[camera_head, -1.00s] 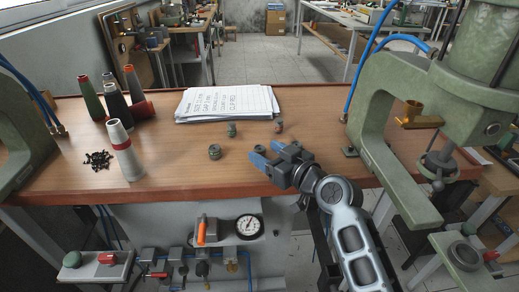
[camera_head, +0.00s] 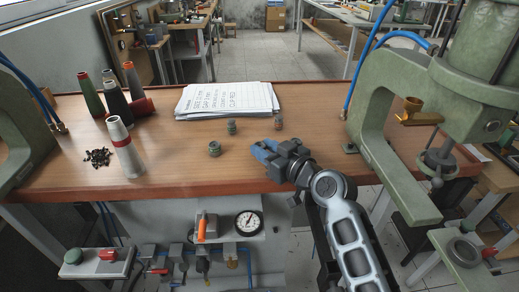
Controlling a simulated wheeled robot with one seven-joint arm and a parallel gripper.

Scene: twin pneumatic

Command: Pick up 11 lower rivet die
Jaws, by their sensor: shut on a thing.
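My gripper (camera_head: 262,149), with blue fingers, is low over the wooden bench near its front edge. Its fingers are shut on a small part that they hide, so I cannot tell which part it is. Three small die-like pieces stand on the bench: a greenish one (camera_head: 214,148) left of the fingers, a darker one (camera_head: 231,127) behind and left, and a reddish-brown one (camera_head: 279,124) behind and right. They are clear of the gripper. Their numbers are too small to read.
The bench (camera_head: 180,165) carries a paper pad (camera_head: 228,100) at the back. Several cones and a pile of black rivets (camera_head: 98,158) stand at the left. A green press (camera_head: 385,130) stands at the right, beside my arm. The bench between pieces and cones is clear.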

